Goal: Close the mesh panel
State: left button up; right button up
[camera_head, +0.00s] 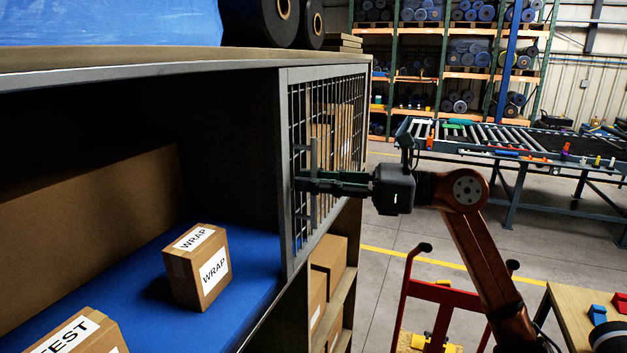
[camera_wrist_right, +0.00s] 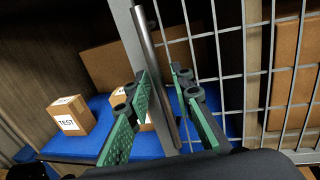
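The mesh panel (camera_head: 340,130) is a grey-framed wire grid at the right of the shelf cabinet, with brown boxes behind it. The cabinet's left part stands open. The panel's upright bar handle (camera_head: 313,180) is near its left edge; it also shows in the wrist view (camera_wrist_right: 158,65). My right gripper (camera_head: 308,187) is at the handle. In the wrist view its two green-padded fingers (camera_wrist_right: 160,108) are apart, with the bar between them and visible gaps, so it looks open. Contact with the bar is not clear. My left gripper is not in view.
A WRAP box (camera_head: 198,268) and a TEST box (camera_head: 82,335) sit on the blue shelf floor (camera_head: 150,290) in the open part. A red hand truck (camera_head: 440,292) and a wooden table (camera_head: 572,312) stand right of the cabinet. A roller conveyor (camera_head: 490,137) is farther back.

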grip_shut()
dwell(0.5)
